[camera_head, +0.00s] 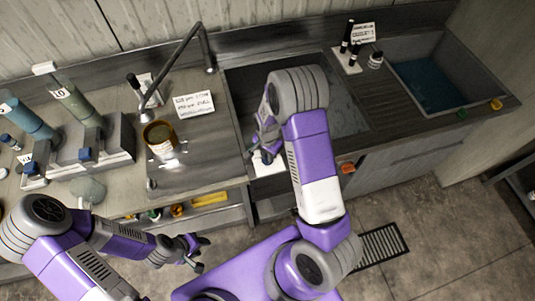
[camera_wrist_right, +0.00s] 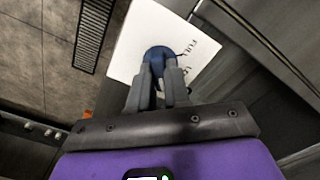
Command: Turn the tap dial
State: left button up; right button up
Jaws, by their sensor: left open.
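The tap dial is a round blue knob (camera_wrist_right: 158,55) on a white lettered plate (camera_wrist_right: 128,48) in the right wrist view. My right gripper (camera_wrist_right: 159,72) has its two fingertips close together at the dial, overlapping its lower edge. I cannot tell whether they press on it. In the head view my right arm and gripper (camera_head: 262,150) reach down to the front of the counter, and the white plate (camera_head: 268,166) partly shows beside them. My left gripper (camera_head: 197,248) is open and empty, below the counter front.
Bottles and a grey rack (camera_head: 110,143) stand on the left counter, with a clear glass (camera_head: 88,190) near its edge. A sink (camera_head: 485,80) with blue inside is at the right. An orange item (camera_head: 347,168) sits on the counter front.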

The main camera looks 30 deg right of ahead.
jog(key=shift+n, duration=0.3)
grip_shut()
jog(key=n+b, duration=0.2)
jog(key=n, duration=0.2)
jog(key=n+b, duration=0.1)
jog(key=n, duration=0.4)
jog(key=shift+n+b, duration=0.35)
jog(key=shift+n, duration=0.05)
jog(key=n+b, duration=0.1)
jog(key=n, duration=0.3)
jog(key=shift+n, duration=0.3)
jog(key=n, duration=0.4)
jog(key=shift+n+b, duration=0.35)
jog(key=shift+n, duration=0.05)
jog(key=shift+r+n, duration=0.1)
jog(key=shift+n, duration=0.2)
jog(key=o, duration=0.8)
grip_release()
